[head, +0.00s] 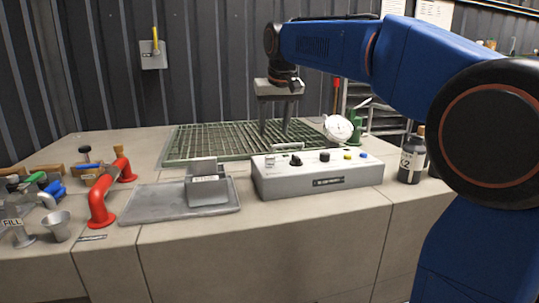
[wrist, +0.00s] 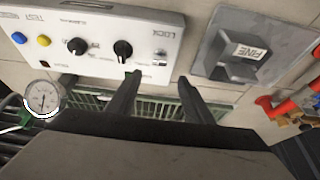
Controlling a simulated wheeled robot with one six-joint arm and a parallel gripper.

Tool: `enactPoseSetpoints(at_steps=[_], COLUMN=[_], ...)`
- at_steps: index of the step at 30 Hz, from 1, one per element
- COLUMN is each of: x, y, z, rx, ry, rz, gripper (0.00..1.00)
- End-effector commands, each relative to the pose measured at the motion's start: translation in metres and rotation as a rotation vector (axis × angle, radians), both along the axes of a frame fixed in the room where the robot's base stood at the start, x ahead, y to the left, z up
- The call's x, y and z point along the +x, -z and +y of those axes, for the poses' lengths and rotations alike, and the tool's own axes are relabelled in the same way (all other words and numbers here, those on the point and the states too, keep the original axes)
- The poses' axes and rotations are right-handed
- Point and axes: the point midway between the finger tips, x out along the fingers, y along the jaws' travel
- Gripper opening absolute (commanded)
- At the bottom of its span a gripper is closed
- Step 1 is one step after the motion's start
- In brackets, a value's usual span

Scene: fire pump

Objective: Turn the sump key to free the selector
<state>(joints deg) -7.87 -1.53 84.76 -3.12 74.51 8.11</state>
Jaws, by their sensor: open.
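A grey control box (head: 318,181) stands on the bench; it also shows upside down in the wrist view (wrist: 100,20). Its top carries a black knob (wrist: 123,49) near the LOCK lettering, another black knob (wrist: 77,46) near TEST, and yellow (head: 347,156) and blue (head: 362,155) buttons. I cannot tell for sure which part is the sump key. My gripper (head: 275,132) points down behind the box, over the green grating. In the wrist view my gripper (wrist: 159,78) has its fingers apart with nothing between them. The left finger's tip appears close below the LOCK knob; contact cannot be told.
A green grating (head: 215,143) lies behind the box. A round gauge (head: 338,129) and a dark bottle (head: 411,158) stand to the right. A grey tray (head: 150,204) with a labelled block (head: 207,185) and a red pipe handle (head: 101,198) are left. The bench front is clear.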

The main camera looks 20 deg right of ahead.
Motion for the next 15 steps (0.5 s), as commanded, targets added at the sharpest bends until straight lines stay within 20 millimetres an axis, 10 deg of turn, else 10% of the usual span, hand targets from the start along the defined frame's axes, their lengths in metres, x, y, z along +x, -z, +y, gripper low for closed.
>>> enactPoseSetpoints(at_steps=[15], x=[0.033], y=[0.083], z=[0.000], rx=[0.000], ry=[0.000], rz=[0.002], gripper=[0.47])
